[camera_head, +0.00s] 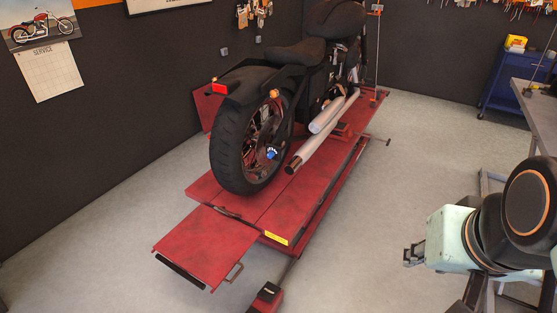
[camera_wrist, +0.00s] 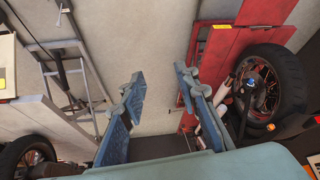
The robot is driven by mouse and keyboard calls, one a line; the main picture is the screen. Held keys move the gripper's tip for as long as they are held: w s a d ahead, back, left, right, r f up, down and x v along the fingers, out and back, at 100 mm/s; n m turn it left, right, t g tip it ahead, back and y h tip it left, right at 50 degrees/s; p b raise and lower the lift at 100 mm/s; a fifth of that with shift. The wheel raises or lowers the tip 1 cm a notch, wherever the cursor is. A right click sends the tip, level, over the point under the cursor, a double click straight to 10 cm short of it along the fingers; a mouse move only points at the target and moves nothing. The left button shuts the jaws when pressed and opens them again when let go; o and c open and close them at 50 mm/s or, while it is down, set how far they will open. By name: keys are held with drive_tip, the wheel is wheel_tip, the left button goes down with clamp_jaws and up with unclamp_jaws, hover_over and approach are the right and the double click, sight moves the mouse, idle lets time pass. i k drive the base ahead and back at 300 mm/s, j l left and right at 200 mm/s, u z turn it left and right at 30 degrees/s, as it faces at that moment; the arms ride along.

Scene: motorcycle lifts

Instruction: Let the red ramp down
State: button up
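The red ramp (camera_head: 207,243) is a flat plate at the near end of the red motorcycle lift (camera_head: 290,205). It sticks out about level with the lift's deck, clear of the floor. A small handle (camera_head: 235,272) sits at its right edge. A black motorcycle (camera_head: 285,95) stands on the deck, its rear wheel towards the ramp. My gripper (camera_head: 413,255) is at the right, well apart from the ramp, over the floor. In the wrist view my gripper (camera_wrist: 160,88) has its fingers spread with nothing between them. The red lift (camera_wrist: 215,65) shows beyond the right finger.
A red foot pedal (camera_head: 265,297) lies on the floor right of the ramp. A grey workbench (camera_head: 535,105) and a blue cart (camera_head: 505,85) stand at the right. Grey floor (camera_head: 350,240) is clear between the lift and my gripper. A dark wall runs along the left.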

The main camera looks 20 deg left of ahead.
sight(208, 244)
drive_tip(key=u, duration=1.2)
